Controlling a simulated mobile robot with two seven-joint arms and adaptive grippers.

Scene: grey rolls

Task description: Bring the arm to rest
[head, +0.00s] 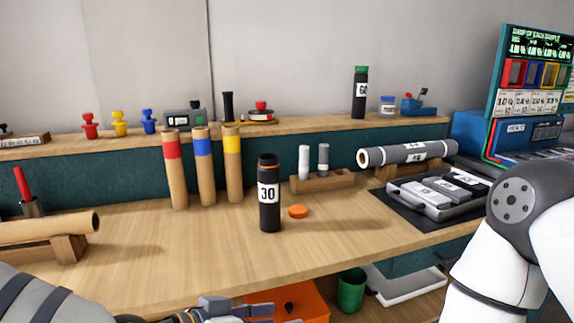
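My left arm (35,300) comes in at the lower left, in front of the workbench. My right arm (515,235) is at the right side, white with a dark grey joint, bent downward. Its gripper is outside the picture.
A black canister marked 30 (269,205) stands open on the bench (190,255), with an orange cap (298,211) beside it. An orange bin (305,300) is below the front edge.

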